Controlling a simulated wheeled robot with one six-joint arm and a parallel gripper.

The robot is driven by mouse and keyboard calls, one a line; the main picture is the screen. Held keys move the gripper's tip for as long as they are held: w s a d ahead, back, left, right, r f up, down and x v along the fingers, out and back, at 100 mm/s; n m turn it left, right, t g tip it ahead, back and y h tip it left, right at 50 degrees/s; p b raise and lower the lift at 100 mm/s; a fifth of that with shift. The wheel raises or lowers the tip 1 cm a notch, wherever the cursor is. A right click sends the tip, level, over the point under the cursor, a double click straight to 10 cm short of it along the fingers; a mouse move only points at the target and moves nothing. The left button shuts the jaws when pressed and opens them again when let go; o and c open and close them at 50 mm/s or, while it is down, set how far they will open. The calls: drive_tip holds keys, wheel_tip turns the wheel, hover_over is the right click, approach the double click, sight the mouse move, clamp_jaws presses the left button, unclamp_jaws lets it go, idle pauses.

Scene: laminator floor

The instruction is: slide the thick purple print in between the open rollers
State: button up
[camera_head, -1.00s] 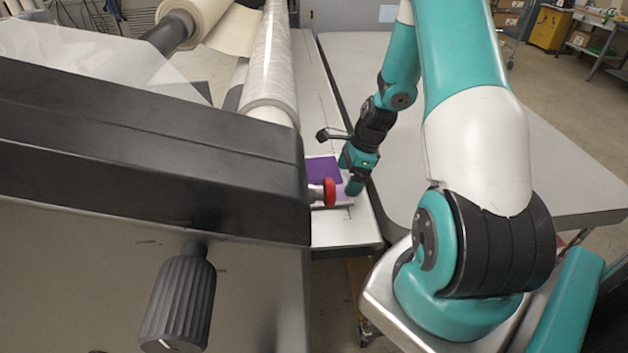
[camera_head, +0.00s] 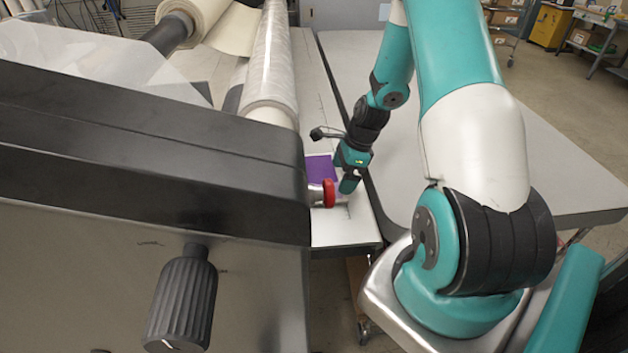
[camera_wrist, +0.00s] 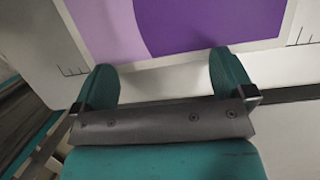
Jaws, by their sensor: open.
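The purple print (camera_head: 319,168) lies flat on the pale feed table beside the machine, partly hidden by the red knob and my wrist. In the wrist view the print (camera_wrist: 205,22) has a deep purple area, a lilac area and a pale border. My gripper (camera_wrist: 162,62) is open, its two teal fingers apart at the print's near edge. I cannot tell whether that edge lies between them or below them. In the head view my gripper (camera_head: 348,186) is low over the table, right of the red knob. The gap between the rollers is hidden behind the black housing.
The black machine housing (camera_head: 150,150) fills the left, with a ribbed dark knob (camera_head: 182,300) on its side. A red knob (camera_head: 329,193) sits close to my gripper. A film-wrapped roll (camera_head: 270,70) runs away behind the housing. The grey table (camera_head: 480,160) at right is bare.

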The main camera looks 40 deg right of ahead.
drive_tip(key=shift+w+a, duration=0.3)
drive_tip(key=shift+a, duration=0.15)
drive_tip(key=shift+s+d, duration=0.35)
drive_tip(key=shift+d, duration=0.2)
idle(0.4)
drive_tip(key=shift+p+v, duration=2.9)
drive_tip(key=shift+v, duration=0.25)
